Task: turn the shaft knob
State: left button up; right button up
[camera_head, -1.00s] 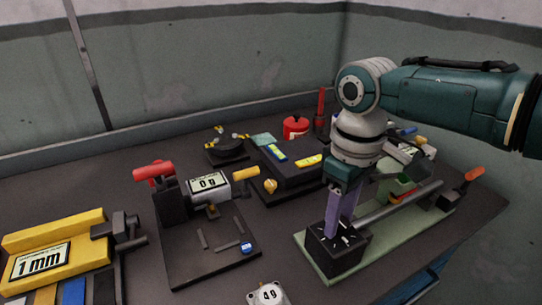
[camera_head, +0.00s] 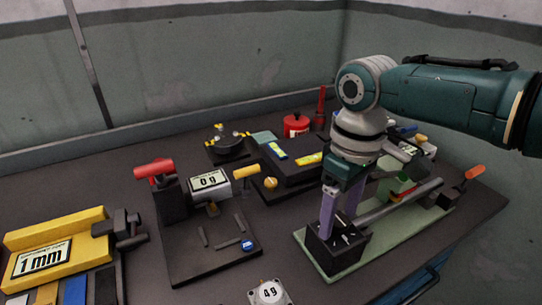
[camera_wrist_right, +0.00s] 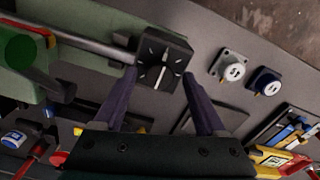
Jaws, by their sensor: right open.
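The shaft knob sits on a black block (camera_head: 335,253) with white tick marks, at the near end of a green base plate (camera_head: 305,240). A grey shaft (camera_head: 400,203) runs from it toward the right. In the right wrist view the marked face of the block (camera_wrist_right: 176,48) shows a pale pointer line in its middle. My right gripper (camera_head: 338,226) is open and points down at the block. In the wrist view its two purple fingers (camera_wrist_right: 158,76) are spread to either side of the marked face, with nothing gripped. Whether the fingers touch the block I cannot tell. My left gripper is out of view.
A scale-like device (camera_head: 208,180) with a red knob stands left of the block. A "4 g" weight (camera_head: 268,293) lies at the near edge. A yellow gauge (camera_head: 55,245) is at far left. A red pot (camera_head: 296,126) stands behind. An orange-tipped lever (camera_head: 474,173) is right.

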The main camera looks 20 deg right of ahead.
aim_at(339, 219)
notch_tip(339, 219, up, 10)
jog(key=p, duration=0.2)
dwell(0.5)
